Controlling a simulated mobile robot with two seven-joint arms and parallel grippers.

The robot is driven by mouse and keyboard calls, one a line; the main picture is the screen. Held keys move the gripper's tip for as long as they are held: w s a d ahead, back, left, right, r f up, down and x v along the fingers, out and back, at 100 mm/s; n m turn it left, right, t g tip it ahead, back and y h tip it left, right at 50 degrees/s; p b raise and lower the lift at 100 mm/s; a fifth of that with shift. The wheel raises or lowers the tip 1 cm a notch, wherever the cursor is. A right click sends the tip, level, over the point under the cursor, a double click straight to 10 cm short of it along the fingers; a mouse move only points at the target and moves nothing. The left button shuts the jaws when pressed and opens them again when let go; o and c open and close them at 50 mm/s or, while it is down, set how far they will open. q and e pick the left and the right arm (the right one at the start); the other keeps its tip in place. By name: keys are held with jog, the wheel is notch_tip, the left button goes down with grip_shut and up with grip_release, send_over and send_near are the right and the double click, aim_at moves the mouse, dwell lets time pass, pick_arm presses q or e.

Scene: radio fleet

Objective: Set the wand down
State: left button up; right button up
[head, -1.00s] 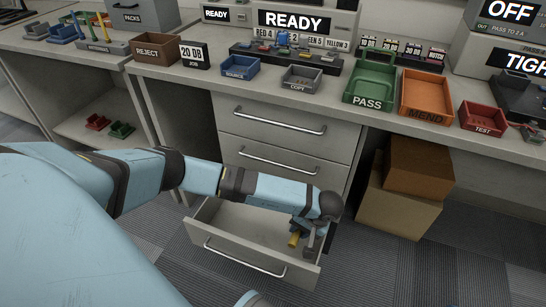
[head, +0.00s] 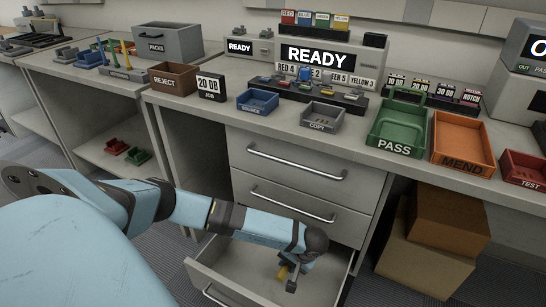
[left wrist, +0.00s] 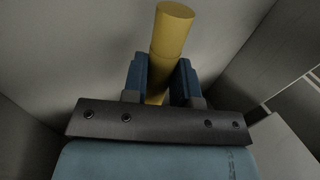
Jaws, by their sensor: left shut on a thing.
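The wand is a yellow cylinder (left wrist: 172,35), seen in the left wrist view between the two blue finger pads of my left gripper (left wrist: 162,82). My left gripper is shut on it. Whether the wand touches the drawer floor I cannot tell. My right gripper is not in view.
Two shut drawers (head: 290,163) sit above the open one. Cardboard boxes (head: 440,235) stand on the floor to the right. The desk above holds a blue source tray (head: 257,102), a grey copy tray (head: 322,117), a green pass tray (head: 398,130) and an orange mend tray (head: 462,142).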

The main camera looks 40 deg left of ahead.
aim_at(268, 266)
pick_arm(q)
jog(key=shift+s+a+f, duration=0.15)
jog(key=shift+a+f, duration=0.15)
jog(key=shift+a, duration=0.2)
jog(key=shift+s+a+f, duration=0.15)
jog(key=shift+a+f, duration=0.15)
jog(key=shift+a, duration=0.2)
jog(key=a+f+b, duration=0.1)
jog(key=s+a+f+b, duration=0.1)
jog(key=a, duration=0.1)
jog(key=shift+f, duration=0.15)
jog(key=shift+s+a+f+b, duration=0.1)
jog(key=shift+a+f+b, duration=0.1)
jog(key=shift+a+b, duration=0.1)
jog(key=shift+r, duration=0.1)
jog(key=o, duration=0.7)
jog(key=shift+c, duration=0.2)
jog(key=shift+d, duration=0.1)
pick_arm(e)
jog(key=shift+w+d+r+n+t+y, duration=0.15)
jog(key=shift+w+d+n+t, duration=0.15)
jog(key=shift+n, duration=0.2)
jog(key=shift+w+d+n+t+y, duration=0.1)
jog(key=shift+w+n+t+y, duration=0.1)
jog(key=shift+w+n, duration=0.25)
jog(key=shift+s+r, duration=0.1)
